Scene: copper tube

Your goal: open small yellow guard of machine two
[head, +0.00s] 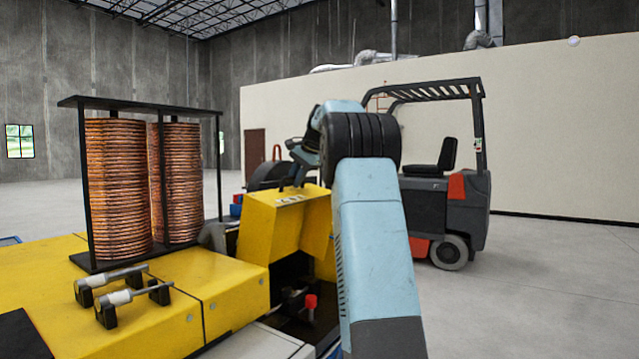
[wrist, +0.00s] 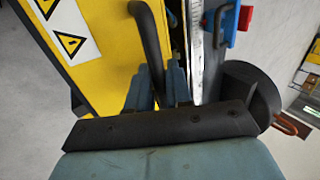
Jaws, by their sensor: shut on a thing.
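The small yellow guard (head: 270,225) is in the middle of the head view, tilted up over a dark opening in the yellow machine. In the wrist view the guard (wrist: 110,30) fills the upper left, with warning triangle labels. A black bar handle (wrist: 148,38) runs along its edge. My gripper (wrist: 160,88) is shut on this handle, with one blue finger on each side of it. In the head view my gripper (head: 302,172) is at the guard's top edge, partly hidden by my arm.
A red knob (head: 311,301) shows inside the opening. Copper coils (head: 117,185) stand in a black rack on the left. Two white-and-grey handles (head: 113,298) lie on the front yellow cover. A forklift (head: 450,200) stands behind on the right. The floor at right is clear.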

